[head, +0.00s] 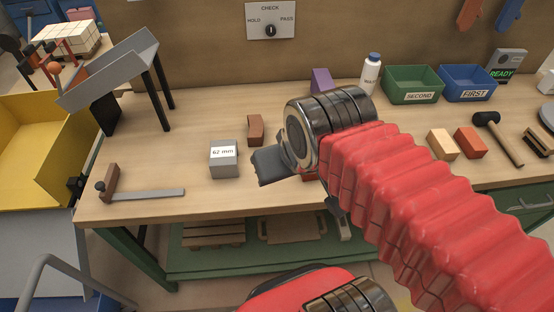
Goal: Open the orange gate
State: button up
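A grey sloping chute (115,72) stands on dark legs at the bench's left end. At its lower left end is a small orange part with a round knob (54,68), which looks like the orange gate. It is small in view, and I cannot tell how far it is open. My arm, in a red ribbed sleeve, reaches in from the lower right. My gripper (268,166) is over the middle of the bench, right of the grey block and well apart from the chute. The wrist hides most of it, so its opening does not show.
A grey block marked 62 mm (224,160) and a brown brick (255,130) stand left of my gripper. A grey bar with a brown upright (140,193) lies at the front left. A yellow bin (30,150) is beside the bench. Green (412,84) and blue (468,83) bins stand behind.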

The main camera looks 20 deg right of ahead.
aim_at(81, 74)
jog(key=k, duration=1.35)
jog(key=u, duration=0.2)
jog(key=i, duration=0.55)
jog(key=u, duration=0.9)
jog(key=i, duration=1.15)
jog(key=u, duration=0.35)
